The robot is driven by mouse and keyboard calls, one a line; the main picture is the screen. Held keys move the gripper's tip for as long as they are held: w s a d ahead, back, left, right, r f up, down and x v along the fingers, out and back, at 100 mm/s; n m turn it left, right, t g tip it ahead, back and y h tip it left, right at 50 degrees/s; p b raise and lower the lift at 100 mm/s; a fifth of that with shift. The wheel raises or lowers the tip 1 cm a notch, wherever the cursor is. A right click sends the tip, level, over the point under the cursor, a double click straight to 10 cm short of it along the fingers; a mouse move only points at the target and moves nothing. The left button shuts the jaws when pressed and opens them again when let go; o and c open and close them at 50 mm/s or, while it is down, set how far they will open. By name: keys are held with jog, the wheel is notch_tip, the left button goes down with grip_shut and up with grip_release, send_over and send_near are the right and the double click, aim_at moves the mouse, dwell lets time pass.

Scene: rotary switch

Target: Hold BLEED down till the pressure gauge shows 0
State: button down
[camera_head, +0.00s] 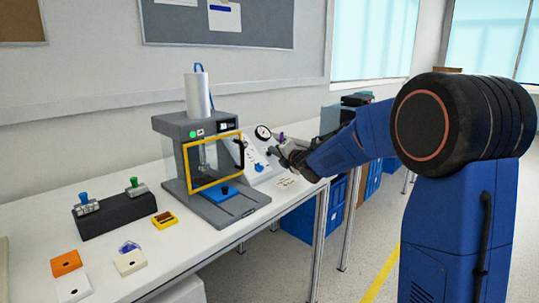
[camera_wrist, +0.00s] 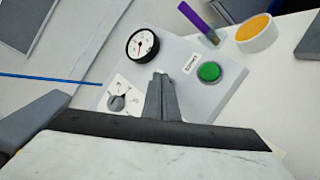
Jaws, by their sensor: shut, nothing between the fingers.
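The sloped control panel (camera_wrist: 180,52) carries a round pressure gauge (camera_wrist: 142,44) with a white face and black rim. Its needle is too small to read surely. A green button (camera_wrist: 209,71) with a small label is right of the gauge, and a rotary knob (camera_wrist: 118,103) is at lower left. My gripper (camera_wrist: 160,80) is shut and empty, its fingertips over the panel between gauge, knob and green button. I cannot tell whether they touch. No label reading BLEED is legible; that control may be hidden behind the fingers. In the head view my gripper (camera_head: 276,151) is at the panel's right side.
A grey press (camera_head: 180,125) with a yellow-framed window stands left of the panel. A purple object (camera_wrist: 198,20) and an orange-topped white roll (camera_wrist: 255,30) lie beyond the panel. Coloured blocks and a dark fixture (camera_head: 112,214) are on the left bench.

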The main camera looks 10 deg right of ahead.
jog(key=shift+s+d+r, duration=0.25)
jog(key=shift+s+r, duration=0.05)
jog(key=shift+r, duration=0.15)
jog(key=shift+s+d+r, duration=0.3)
jog(key=shift+s+r, duration=0.15)
jog(key=shift+r, duration=0.2)
jog(key=shift+s+d+r, duration=0.35)
jog(key=shift+s+r, duration=0.05)
jog(key=shift+r, duration=0.2)
jog(key=shift+s+d+r, duration=0.3)
jog(key=shift+s+r, duration=0.15)
jog(key=shift+r, duration=0.2)
